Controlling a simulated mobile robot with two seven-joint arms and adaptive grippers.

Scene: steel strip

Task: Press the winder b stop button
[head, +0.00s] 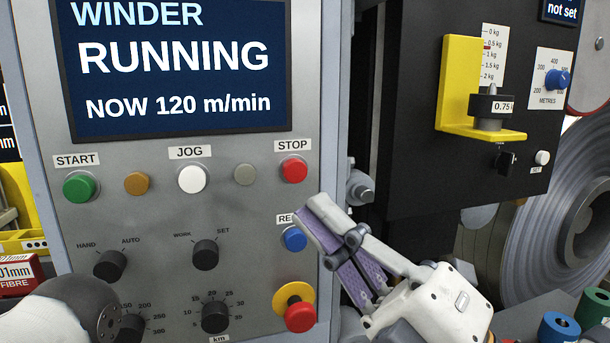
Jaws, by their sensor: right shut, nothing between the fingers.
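The red stop button (294,169) sits at the upper right of the grey control panel (130,215), under a STOP label. The screen (180,70) above reads "WINDER RUNNING NOW 120 m/min". My right gripper (312,207) is shut and empty. Its tips are below and a little right of the stop button, in front of the panel's right edge and apart from the button in the picture. The tips partly cover the label of the blue button (293,238). My left gripper is not in view; a rounded part of my left arm shows at the lower left.
A green start button (79,187), a white jog button (193,179) and several black knobs share the panel. A red mushroom button (300,316) on a yellow ring is low right. A yellow bracket (457,80) and a steel coil (575,200) stand right.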

